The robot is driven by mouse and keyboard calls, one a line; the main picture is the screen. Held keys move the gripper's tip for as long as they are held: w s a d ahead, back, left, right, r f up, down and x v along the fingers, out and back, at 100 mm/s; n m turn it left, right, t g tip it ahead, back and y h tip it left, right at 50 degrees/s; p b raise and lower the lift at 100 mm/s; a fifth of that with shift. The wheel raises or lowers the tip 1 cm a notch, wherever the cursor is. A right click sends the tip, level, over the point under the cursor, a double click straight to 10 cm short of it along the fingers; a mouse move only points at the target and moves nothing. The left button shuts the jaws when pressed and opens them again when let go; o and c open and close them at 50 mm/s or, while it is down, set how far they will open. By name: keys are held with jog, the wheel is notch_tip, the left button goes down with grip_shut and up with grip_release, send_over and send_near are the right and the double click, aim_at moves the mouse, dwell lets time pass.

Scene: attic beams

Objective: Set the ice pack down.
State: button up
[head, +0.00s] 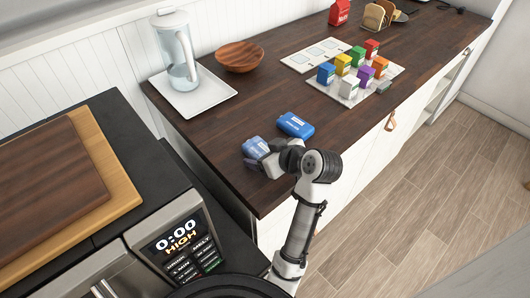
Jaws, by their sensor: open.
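A light blue pack (255,147), which looks like the ice pack, is at the tip of my gripper (260,156), over the near end of the dark wooden counter. My gripper is open, with its fingers right at the pack's near side. I cannot tell whether the fingers touch the pack. The pack seems to rest on the counter, but its underside is hidden. A second, deeper blue pack with a pale label (295,125) lies flat on the counter just right of it and farther back, apart from it.
A white tray (198,102) with a clear pitcher (176,58) and a wooden bowl (240,56) stand farther back. Several coloured boxes stand on a white board (378,88) to the right. A microwave (180,240) is at the near left. The counter's middle is clear.

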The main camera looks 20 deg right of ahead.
jog(key=shift+r, duration=0.1)
jog(key=v, duration=1.1)
jog(key=shift+d+r, duration=0.15)
jog(key=shift+r, duration=0.05)
jog(key=shift+s+r, duration=0.15)
jog(key=shift+s, duration=0.15)
